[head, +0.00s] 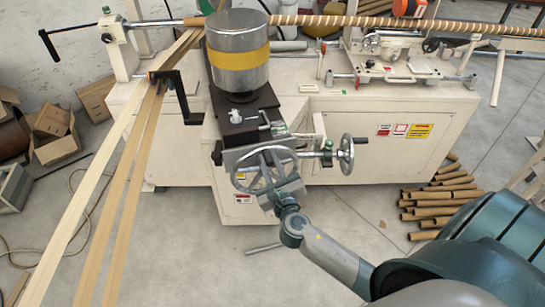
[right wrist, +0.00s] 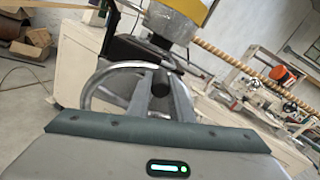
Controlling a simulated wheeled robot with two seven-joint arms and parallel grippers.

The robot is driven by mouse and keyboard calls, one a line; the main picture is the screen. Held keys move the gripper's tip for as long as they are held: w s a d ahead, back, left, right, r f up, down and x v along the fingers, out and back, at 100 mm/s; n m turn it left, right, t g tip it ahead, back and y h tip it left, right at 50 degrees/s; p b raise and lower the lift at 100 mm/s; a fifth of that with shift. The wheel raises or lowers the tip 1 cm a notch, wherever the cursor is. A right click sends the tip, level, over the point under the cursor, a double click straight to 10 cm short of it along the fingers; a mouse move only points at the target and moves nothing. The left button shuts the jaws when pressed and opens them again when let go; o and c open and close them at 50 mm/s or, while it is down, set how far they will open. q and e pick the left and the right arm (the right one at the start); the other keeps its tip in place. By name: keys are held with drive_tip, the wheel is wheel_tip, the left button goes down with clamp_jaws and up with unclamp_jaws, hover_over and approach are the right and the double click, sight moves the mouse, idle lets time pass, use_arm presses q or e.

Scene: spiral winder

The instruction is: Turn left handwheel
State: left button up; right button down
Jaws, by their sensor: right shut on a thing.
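The left handwheel (head: 236,165) is a spoked metal wheel low on the front of the winder, facing me. My right gripper (head: 279,182) reaches it from below right and is shut at the wheel's lower right part. In the right wrist view the pale rim of the left handwheel (right wrist: 98,82) curves left of the two grey fingers. The fingers (right wrist: 160,88) close around a dark part at the wheel; whether this is the grip or part of the rim is unclear. My left gripper is not in view.
A second handwheel (head: 346,154) stands just right, on the same slide. A steel drum with a yellow band (head: 238,62) stands above. Long paper strips (head: 110,190) slope down left. Cardboard tubes (head: 440,200) lie on the floor at the right.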

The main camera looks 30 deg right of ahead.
drive_tip(key=c, duration=1.6)
unclamp_jaws()
drive_tip(key=shift+s, duration=0.1)
drive_tip(key=shift+s+a+f, duration=0.1)
drive_tip(key=shift+s+a, duration=0.15)
drive_tip(key=shift+s, duration=0.35)
drive_tip(key=shift+b+v, duration=2.45)
drive_tip(key=shift+v, duration=5.5)
